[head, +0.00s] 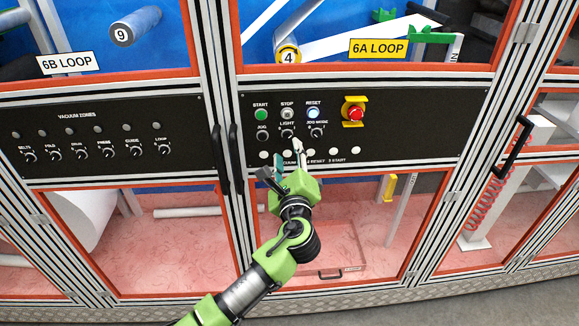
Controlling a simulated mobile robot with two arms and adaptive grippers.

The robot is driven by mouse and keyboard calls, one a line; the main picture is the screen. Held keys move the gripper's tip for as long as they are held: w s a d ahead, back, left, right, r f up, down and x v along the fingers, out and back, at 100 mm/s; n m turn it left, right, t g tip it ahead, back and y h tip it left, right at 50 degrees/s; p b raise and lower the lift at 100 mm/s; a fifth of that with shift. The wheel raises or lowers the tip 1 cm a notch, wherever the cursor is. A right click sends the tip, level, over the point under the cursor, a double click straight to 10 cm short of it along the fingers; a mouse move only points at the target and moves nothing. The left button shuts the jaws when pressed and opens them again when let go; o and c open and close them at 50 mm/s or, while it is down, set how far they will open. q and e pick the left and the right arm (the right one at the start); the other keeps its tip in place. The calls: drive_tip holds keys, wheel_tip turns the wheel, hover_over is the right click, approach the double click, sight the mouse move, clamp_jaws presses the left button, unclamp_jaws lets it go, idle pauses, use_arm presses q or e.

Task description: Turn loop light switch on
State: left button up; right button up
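The light switch (288,133) is a small black rotary knob under the label LIGHT on the black panel (420,120) below the 6A LOOP sign. It sits between the JOG knob (263,136) and the JOG MODE knob (316,133). My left gripper (287,152) is just below the light switch in the picture, with its fingers pointing up toward it. Its fingers are spread apart with nothing between them. I cannot tell how far the fingertips stand from the panel. The switch's exact pointer direction is too small to read. My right gripper is not in view.
Above the knobs are the green START button (261,115), STOP button (287,114), lit RESET button (313,113) and red emergency stop (355,113). Black door handles (221,160) stand left of my gripper. Another panel (100,130) with several vacuum knobs is at left.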

use_arm(q)
drive_tip(key=s, duration=0.5)
idle(0.3)
drive_tip(key=s+a+f+n+g+b, duration=0.2)
drive_tip(key=a+f+g, duration=0.1)
drive_tip(key=f, duration=1.1)
drive_tip(key=s+a+f+n+g+b, duration=0.2)
drive_tip(key=s+a+f+n, duration=0.15)
drive_tip(key=f, duration=1.05)
drive_tip(key=s+a+f+n+g+b, duration=0.1)
drive_tip(key=s+a+f+n+g, duration=0.15)
drive_tip(key=f, duration=1.25)
drive_tip(key=s+a+f+n+g+b, duration=0.2)
drive_tip(key=s+a+f+n, duration=0.15)
drive_tip(key=s+f, duration=0.5)
drive_tip(key=s+a+f+n+g+b, duration=0.15)
drive_tip(key=s+a+f+g, duration=0.35)
drive_tip(key=f, duration=0.6)
drive_tip(key=s+a+f+n+b, duration=0.1)
drive_tip(key=s+a+f+n, duration=0.2)
drive_tip(key=s, duration=0.8)
drive_tip(key=s+a+f+n+g+b, duration=0.1)
drive_tip(key=s+a+f+n, duration=0.3)
drive_tip(key=s+f, duration=0.4)
drive_tip(key=s+a+f+n+g+b, duration=0.1)
drive_tip(key=s+a+f+n, duration=0.3)
drive_tip(key=s, duration=1.1)
drive_tip(key=shift+f+n+b, duration=0.4)
drive_tip(key=shift+f+b, duration=0.1)
drive_tip(key=shift+f, duration=0.45)
